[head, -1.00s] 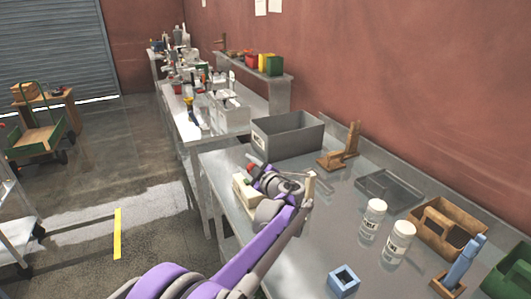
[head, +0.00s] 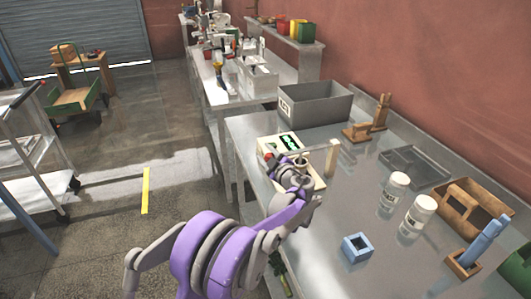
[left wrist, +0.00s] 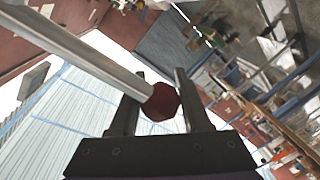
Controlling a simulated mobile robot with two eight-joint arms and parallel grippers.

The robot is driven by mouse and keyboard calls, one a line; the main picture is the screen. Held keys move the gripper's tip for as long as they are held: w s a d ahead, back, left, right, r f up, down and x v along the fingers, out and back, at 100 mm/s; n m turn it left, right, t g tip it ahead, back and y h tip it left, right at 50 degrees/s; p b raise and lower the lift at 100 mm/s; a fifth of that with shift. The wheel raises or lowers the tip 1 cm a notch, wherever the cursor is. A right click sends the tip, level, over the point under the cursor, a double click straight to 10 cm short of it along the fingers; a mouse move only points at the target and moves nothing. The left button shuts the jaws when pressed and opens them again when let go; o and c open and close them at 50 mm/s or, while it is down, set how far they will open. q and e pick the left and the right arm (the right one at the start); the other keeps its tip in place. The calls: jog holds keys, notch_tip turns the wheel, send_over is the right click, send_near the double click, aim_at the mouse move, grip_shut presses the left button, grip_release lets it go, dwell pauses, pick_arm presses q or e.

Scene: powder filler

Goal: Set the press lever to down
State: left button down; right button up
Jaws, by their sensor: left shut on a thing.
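The grey press lever (head: 314,148) runs left from the post, roughly level, to a red knob (head: 268,155). My left gripper (head: 276,160) is at the knob end of the lever. In the left wrist view the metal lever rod (left wrist: 85,58) enters from the upper left, and its dark red knob (left wrist: 161,101) sits between my left fingers (left wrist: 155,105). My right gripper is not in view.
A grey bin (head: 315,105) stands behind the press. A wooden stand (head: 357,132), grey tray (head: 415,167), two white jars (head: 393,192), a blue square block (head: 356,248) and a wooden box (head: 472,207) are to the right. Bare bench lies between press and jars.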

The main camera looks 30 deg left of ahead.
pick_arm(q)
jog(key=shift+d+f, duration=0.2)
jog(key=shift+f, duration=0.15)
jog(key=c, duration=0.5)
grip_release()
jog(key=shift+c, duration=0.2)
jog(key=shift+o, duration=0.9)
jog(key=shift+w, duration=0.2)
jog(key=v, duration=1)
jog(key=shift+d+r+b, duration=0.2)
jog(key=shift+d+b, duration=0.15)
